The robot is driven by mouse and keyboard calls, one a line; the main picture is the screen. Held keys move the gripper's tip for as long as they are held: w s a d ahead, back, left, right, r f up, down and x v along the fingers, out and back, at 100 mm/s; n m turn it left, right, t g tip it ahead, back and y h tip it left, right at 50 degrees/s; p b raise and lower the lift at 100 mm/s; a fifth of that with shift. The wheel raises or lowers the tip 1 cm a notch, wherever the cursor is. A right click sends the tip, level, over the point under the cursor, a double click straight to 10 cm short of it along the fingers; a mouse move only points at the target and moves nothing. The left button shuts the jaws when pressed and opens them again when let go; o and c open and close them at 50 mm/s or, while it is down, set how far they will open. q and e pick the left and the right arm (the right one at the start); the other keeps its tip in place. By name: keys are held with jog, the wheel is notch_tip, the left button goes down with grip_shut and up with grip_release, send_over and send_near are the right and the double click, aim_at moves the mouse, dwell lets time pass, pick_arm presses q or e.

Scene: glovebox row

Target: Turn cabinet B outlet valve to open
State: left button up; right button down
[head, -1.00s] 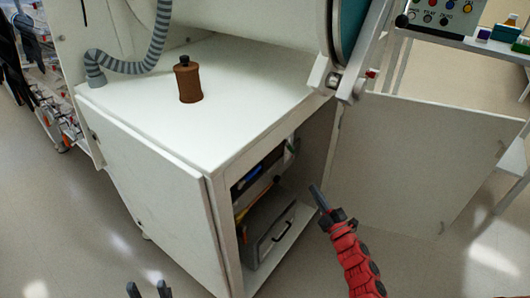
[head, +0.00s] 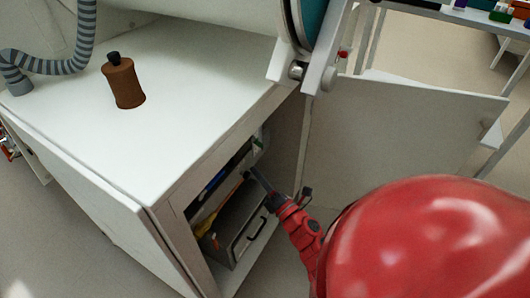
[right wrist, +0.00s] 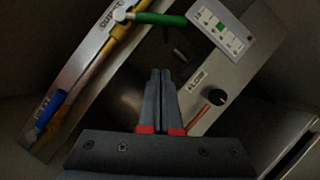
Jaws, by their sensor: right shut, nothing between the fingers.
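In the right wrist view, the outlet valve (right wrist: 160,19) has a green lever beside a label that reads OUTLET. The lever lies across the line of the pipe. A second valve with a blue lever (right wrist: 50,109) is at the pipe's lower left end. My right gripper (head: 256,176) is at the open cabinet front in the head view. Its fingers (right wrist: 160,75) are shut and empty, apart from the green lever and below it in the wrist picture. My left gripper is not in view.
A black knob (right wrist: 216,96) and a small panel with a green light (right wrist: 228,32) are near the valve. A grey case (head: 238,222) stands on the cabinet floor. The open door (head: 400,135) is at the right. A brown bottle (head: 124,85) stands on the top.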

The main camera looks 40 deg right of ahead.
aim_at(256, 142)
jog(key=w+d+r, duration=0.3)
jog(key=w, duration=0.1)
jog(key=shift+d, duration=0.15)
dwell(0.4)
